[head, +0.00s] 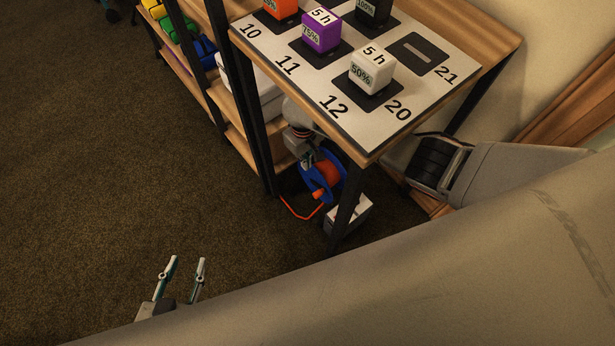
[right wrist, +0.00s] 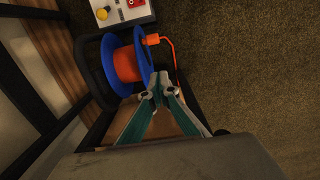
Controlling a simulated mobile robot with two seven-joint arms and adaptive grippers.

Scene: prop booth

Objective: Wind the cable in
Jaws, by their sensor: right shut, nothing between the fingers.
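The cable reel (head: 336,184) has blue flanges and an orange drum and stands on the floor beneath the table's near corner. In the right wrist view the reel (right wrist: 142,50) shows its wound orange cable (right wrist: 124,64). An orange knob-like part (right wrist: 152,39) sticks out from its side. A loose length of orange cable (head: 300,217) lies on the carpet. My right gripper (right wrist: 160,82) is shut and empty, its tips close to the reel's flange; I cannot tell if they touch. My left gripper (head: 186,264) is open and empty over the carpet, away from the reel.
The table (head: 366,154) with dark metal legs stands over the reel, holding a numbered board (head: 290,85) with coloured cubes. A white box (head: 352,212) sits behind a table leg, near the reel. Shelves stand at the left. Open carpet (head: 120,170) lies to the left.

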